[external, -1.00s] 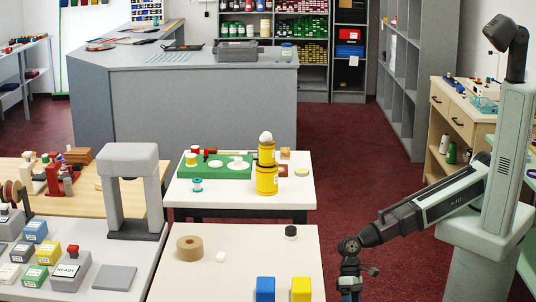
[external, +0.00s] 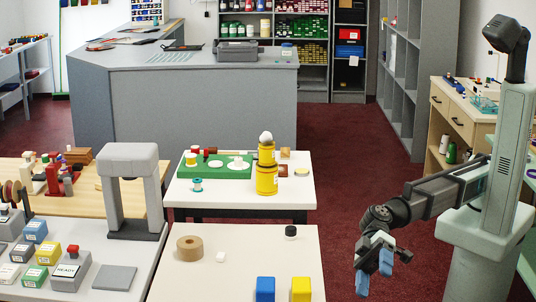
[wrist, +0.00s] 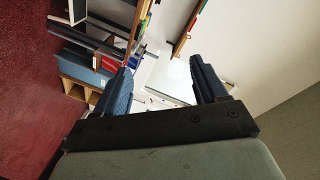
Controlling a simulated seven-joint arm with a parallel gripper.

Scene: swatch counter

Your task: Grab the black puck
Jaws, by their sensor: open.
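The black puck (external: 291,231) sits on the right part of the near white table (external: 262,258), close to its back right corner. It is a short dark cylinder with a pale band low on its side. My gripper (external: 374,283) is to the right of that table, over the red floor, apart from the puck and lower right of it in the external view. Its blue-padded fingers are spread and empty. In the wrist view the two fingers (wrist: 160,82) stand apart with nothing between them, and the puck does not show there.
A tan tape roll (external: 189,248), a small white cube (external: 221,257), a blue block (external: 265,289) and a yellow block (external: 301,289) share the table. Its middle is bare. A second white table (external: 215,199) behind bears yellow cans (external: 267,180) and a green board (external: 215,167).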

